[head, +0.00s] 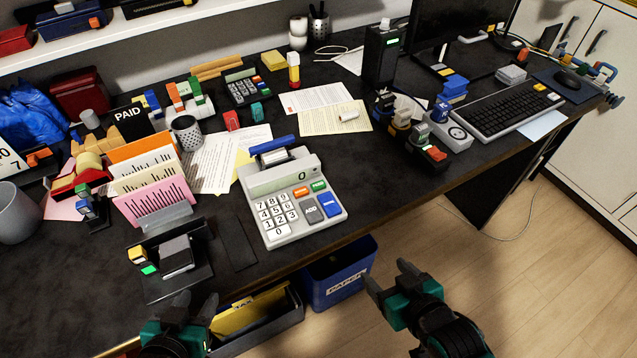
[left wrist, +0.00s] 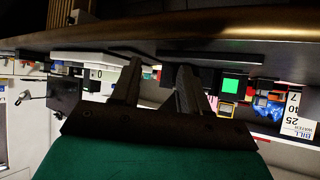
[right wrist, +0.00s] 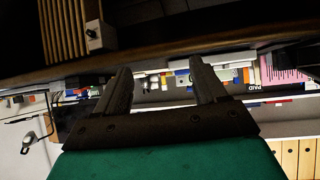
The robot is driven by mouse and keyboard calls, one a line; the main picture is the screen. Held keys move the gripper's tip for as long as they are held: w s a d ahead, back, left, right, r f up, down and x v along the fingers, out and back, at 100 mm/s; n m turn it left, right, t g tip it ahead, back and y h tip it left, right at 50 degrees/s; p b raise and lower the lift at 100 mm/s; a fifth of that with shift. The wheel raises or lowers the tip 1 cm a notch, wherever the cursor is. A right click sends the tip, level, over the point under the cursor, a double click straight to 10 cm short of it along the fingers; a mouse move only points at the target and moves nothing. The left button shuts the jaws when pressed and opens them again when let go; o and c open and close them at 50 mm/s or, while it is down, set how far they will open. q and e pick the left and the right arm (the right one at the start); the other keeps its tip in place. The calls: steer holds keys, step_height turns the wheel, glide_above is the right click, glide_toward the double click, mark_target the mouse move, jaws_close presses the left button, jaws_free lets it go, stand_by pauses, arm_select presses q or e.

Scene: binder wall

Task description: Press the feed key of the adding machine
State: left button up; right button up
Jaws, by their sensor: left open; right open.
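The adding machine (head: 258,187) is a light grey machine with a display showing 0, near the table's front edge in the head view. It has white number keys, a grey ADD key (head: 311,210), a blue key (head: 329,205), an orange key (head: 301,191) and a green key (head: 319,186). The small key labels other than ADD are not readable, so I cannot tell which is feed. My left gripper (head: 188,303) is open and empty, in front of the desk edge, left of and nearer than the machine. My right gripper (head: 388,275) is open and empty, off the desk, right of and nearer than the machine.
A black stand (head: 165,265) and a pink card holder (head: 155,195) stand left of the machine. Black stampers (head: 405,125) stand to its right. A blue paper bin (head: 340,280) and an open drawer (head: 260,320) are below the front edge.

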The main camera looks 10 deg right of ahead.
jaws_close()
stand_by(0.5)
stand_by(0.7)
